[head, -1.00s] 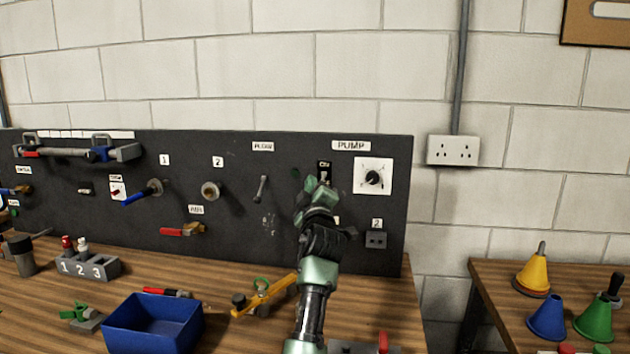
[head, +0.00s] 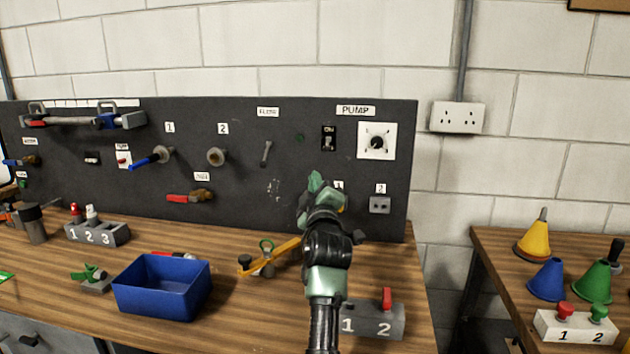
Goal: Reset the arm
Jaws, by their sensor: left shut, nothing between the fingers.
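My left gripper (head: 316,187) is in the middle of the head view, in front of the lower right part of the black panel (head: 110,185). It is shut and holds nothing. My arm runs up to it from the bottom of the picture and hides part of the panel and bench. The pump switch (head: 328,139) and the pump dial (head: 376,142) are above the gripper, clear of it. My right gripper is out of view.
The wooden bench (head: 225,310) bears a blue bin (head: 162,290), a yellow-handled tool (head: 275,256), a grey 1-2-3 holder (head: 98,233) and a grey 1-2 block (head: 374,321). A side table at right holds coloured cones (head: 547,281). Panel handles and valves stick out left of my arm.

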